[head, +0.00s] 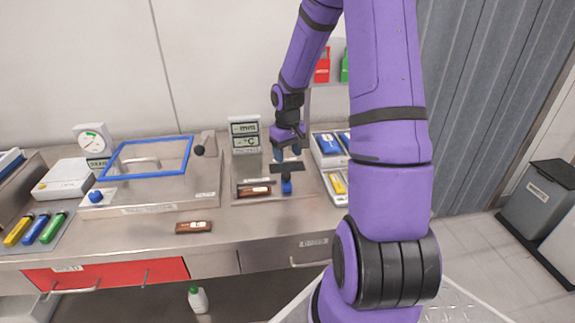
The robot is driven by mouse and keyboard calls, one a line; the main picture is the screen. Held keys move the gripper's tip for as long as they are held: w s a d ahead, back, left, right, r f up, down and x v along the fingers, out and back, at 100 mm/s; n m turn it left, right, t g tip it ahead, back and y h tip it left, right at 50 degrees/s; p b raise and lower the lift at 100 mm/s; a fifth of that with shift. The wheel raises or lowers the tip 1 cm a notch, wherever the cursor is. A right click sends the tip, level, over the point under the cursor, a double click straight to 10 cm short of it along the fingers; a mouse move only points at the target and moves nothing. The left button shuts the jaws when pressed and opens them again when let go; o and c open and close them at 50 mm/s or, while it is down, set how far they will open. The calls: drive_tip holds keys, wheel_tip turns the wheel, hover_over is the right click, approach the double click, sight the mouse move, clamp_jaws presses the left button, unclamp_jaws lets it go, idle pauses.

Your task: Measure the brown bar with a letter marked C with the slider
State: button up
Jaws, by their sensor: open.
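A brown bar (253,191) lies on the measuring plate (240,200) below the display reading mm and °C (245,135). A second brown bar (193,227) with a pale label lies on the counter nearer the front edge. The letters on both bars are too small to read. The slider with a blue knob (286,187) stands just right of the bar on the plate; I cannot tell whether they touch. My gripper (288,153) is open above and behind the blue knob. A dark flat piece (287,167) shows between them.
A blue-framed lid (148,157) with a handle covers a station at left. Trays with coloured items (332,150) are right of the plate. The front counter is mostly clear.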

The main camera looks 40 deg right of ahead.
drive_tip(key=shift+r, duration=1.55)
drive_tip(key=s+a+r+t+h, duration=0.1)
drive_tip(key=s+a+r, duration=0.3)
drive_tip(key=a+r, duration=0.4)
drive_tip(key=s+a+r+t+h, duration=0.1)
drive_tip(key=s+a+r, duration=0.4)
drive_tip(key=r, duration=0.6)
drive_tip(key=s+a+r+t+y, duration=0.1)
drive_tip(key=s+a+r, duration=0.2)
drive_tip(key=s, duration=0.3)
drive_tip(key=s+a+r+n+t+y, duration=0.1)
drive_tip(key=s+a+r+t, duration=0.1)
drive_tip(key=s+a, duration=0.3)
drive_tip(key=shift+s+a+r, duration=0.2)
drive_tip(key=shift+s+r, duration=0.4)
drive_tip(key=shift+s, duration=0.5)
